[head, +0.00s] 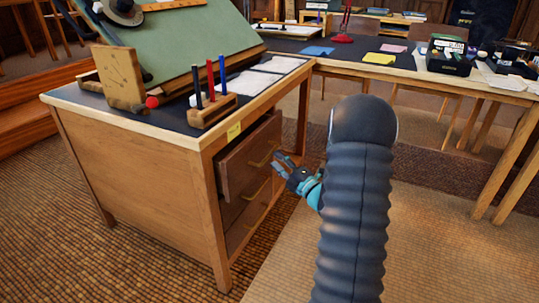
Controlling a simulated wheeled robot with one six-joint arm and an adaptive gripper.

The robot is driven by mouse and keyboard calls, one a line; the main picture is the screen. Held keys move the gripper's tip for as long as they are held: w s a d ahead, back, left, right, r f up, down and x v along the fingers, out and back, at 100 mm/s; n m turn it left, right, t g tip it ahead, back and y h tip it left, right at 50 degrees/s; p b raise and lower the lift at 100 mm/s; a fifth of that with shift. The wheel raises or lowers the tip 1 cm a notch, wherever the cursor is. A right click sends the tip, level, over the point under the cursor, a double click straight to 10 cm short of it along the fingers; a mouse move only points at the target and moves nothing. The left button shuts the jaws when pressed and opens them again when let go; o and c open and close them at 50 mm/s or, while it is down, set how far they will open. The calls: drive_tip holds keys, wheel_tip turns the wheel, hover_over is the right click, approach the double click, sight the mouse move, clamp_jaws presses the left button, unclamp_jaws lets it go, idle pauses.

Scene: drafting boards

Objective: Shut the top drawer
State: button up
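The top drawer (248,158) of the wooden desk (140,187) stands partly pulled out, with a brass handle on its front. Two lower drawers sit below it, the middle one (246,202) and the bottom one (246,226), and both look closed. My gripper (281,163) is just right of the top drawer's front, near its handle. I cannot tell whether it touches the drawer. Its fingers are small here and their opening is unclear. My arm hides the floor to the right of the gripper.
A pen holder (213,111) with pens stands on the desk's near corner. A green drafting board (195,50) tilts behind it. A long table (400,70) with papers, a red lamp (343,30) and boxes runs along the back right. The carpet right of the drawers is free.

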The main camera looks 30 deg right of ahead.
sight(270, 153)
drive_tip(key=shift+x, duration=2.3)
clamp_jaws()
